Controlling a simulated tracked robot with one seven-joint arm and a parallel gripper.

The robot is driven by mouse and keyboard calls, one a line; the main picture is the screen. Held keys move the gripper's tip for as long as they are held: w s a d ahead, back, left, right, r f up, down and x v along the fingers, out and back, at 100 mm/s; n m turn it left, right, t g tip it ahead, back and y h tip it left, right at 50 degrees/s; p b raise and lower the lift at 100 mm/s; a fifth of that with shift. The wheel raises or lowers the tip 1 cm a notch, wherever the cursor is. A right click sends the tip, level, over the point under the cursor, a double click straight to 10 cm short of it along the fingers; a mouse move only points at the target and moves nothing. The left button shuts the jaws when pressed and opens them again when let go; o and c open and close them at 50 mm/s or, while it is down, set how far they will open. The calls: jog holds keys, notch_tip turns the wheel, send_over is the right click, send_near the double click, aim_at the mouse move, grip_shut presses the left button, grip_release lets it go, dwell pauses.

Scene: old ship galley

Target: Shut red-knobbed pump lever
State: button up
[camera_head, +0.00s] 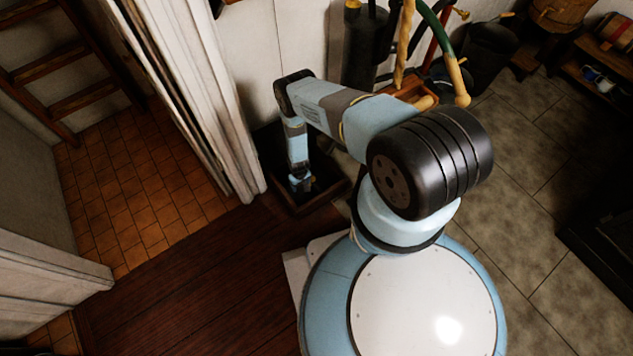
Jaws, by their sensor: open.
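I cannot make out a red-knobbed pump lever; it may be hidden behind my arm or too small to tell. A dark upright cylinder (360,50), possibly part of a pump, stands against the white wall behind my arm. My gripper (302,186) points down over a dark, wood-rimmed square tray or box (318,203) on the floor. It is open and small in the view, with no object visible between its fingers. My arm hides part of the area between the tray and the cylinder.
A wooden ladder (60,75) stands farther left. Wooden floor (190,285) at lower left is clear.

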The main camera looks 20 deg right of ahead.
notch_tip(320, 180, up, 11)
dwell(0.9)
jog(key=shift+s, duration=0.25)
